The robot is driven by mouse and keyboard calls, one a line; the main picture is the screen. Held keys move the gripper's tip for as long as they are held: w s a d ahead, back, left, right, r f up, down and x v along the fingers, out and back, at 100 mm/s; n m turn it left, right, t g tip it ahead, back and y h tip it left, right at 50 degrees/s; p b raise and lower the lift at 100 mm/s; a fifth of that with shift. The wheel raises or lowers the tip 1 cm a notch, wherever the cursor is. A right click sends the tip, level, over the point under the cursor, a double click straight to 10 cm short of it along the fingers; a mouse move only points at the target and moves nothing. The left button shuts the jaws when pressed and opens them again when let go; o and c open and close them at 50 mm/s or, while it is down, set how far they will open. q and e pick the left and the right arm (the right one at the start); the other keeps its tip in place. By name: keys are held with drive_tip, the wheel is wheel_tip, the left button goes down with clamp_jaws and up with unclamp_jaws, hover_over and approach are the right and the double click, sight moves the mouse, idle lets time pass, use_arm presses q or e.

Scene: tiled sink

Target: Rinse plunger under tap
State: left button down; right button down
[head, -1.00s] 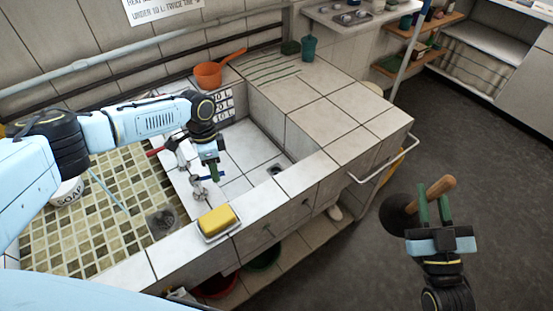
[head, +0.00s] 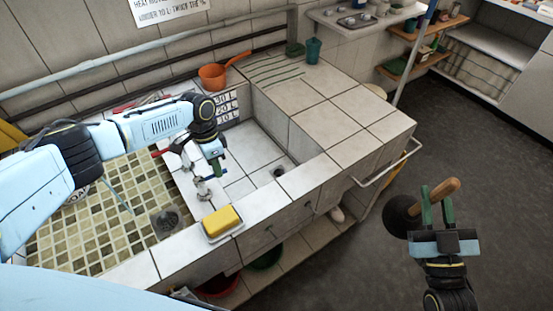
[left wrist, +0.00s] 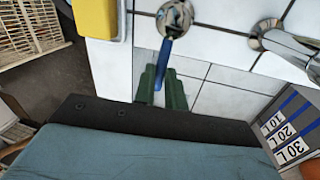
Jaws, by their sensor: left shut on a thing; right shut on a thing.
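The plunger has a wooden handle (head: 448,190) and a dark rubber cup (head: 398,216). My right gripper (head: 437,205) is shut on the handle and holds the plunger tilted above the floor, to the right of the sink. My left gripper (head: 219,170) is at the tap (head: 202,188), by the near left part of the sink basin (head: 257,143). In the left wrist view its green fingers (left wrist: 161,88) are closed around the blue tap lever (left wrist: 163,62). I see no running water.
A yellow sponge (head: 221,220) lies in a dish on the sink's front ledge. An orange pan (head: 212,77) stands at the back. A metal rail (head: 388,166) sticks out from the counter's right end. The tiled counter (head: 320,100) right of the basin is mostly clear.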

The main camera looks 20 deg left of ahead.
use_arm(q)
drive_tip(key=shift+w+a+n, duration=0.25)
drive_tip(key=shift+n, duration=0.35)
drive_tip(key=shift+r, duration=0.1)
drive_tip(key=c, duration=1.5)
unclamp_jaws()
drive_tip(key=shift+o, duration=0.2)
wheel_tip(320, 180, up, 12)
drive_tip(key=w+a, duration=0.1)
drive_tip(key=shift+w+a, duration=0.2)
drive_tip(key=shift+a, duration=0.2)
drive_tip(key=shift+f, duration=0.25)
